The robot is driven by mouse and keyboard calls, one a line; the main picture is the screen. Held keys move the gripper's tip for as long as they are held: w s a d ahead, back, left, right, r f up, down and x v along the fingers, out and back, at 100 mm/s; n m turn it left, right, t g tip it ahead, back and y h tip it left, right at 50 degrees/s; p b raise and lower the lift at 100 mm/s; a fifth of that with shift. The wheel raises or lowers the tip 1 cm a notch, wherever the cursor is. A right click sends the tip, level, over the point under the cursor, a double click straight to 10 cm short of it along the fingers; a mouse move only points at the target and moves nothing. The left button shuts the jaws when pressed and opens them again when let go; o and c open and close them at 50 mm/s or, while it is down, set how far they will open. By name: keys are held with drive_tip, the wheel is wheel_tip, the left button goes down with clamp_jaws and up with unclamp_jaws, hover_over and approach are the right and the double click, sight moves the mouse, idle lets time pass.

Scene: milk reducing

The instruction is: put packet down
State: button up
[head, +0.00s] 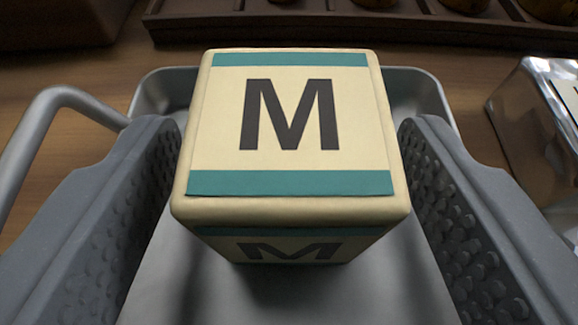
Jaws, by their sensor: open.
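The packet (290,175) is a cream block with teal bands and a dark letter M on its top and front faces. It stands upright in the middle of the view, on or over a grey metal tray (433,92) with a raised rim. My gripper (290,190) is open, with one grey, dimpled finger on each side of the packet. A gap shows between each finger and the packet. The packet's underside is hidden, so its contact with the tray cannot be seen directly.
A grey curved handle (45,115) rises at the left of the tray. A shiny metallic package (535,120) stands at the right edge. A dark wooden rack (340,27) with round items runs along the back. Bare wooden table shows between them.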

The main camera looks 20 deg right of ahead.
drive_tip(key=v, duration=1)
drive_tip(key=shift+s+p, duration=0.3)
drive_tip(key=shift+p, duration=0.15)
drive_tip(key=shift+a+r, duration=0.1)
drive_tip(key=shift+r, duration=0.1)
drive_tip(key=w+a+r+n+t+y, duration=0.1)
drive_tip(key=a+r+y, duration=0.15)
drive_tip(key=r, duration=1.05)
drive_tip(key=w+a+r+n+t+y, duration=0.1)
drive_tip(key=a+r+y, duration=0.15)
drive_tip(key=r, duration=1.05)
drive_tip(key=s+d+r, duration=0.4)
drive_tip(key=s+r, duration=0.4)
drive_tip(key=r, duration=0.3)
drive_tip(key=s+d+r+n, duration=0.1)
drive_tip(key=s+d+r, duration=0.3)
drive_tip(key=s+r, duration=0.4)
wheel_tip(320, 180, up, 3)
drive_tip(key=shift+s+d+f+n+t+h, duration=0.1)
drive_tip(key=shift+s+d+n+t+h, duration=0.05)
drive_tip(key=shift+d+n+t+h, duration=0.2)
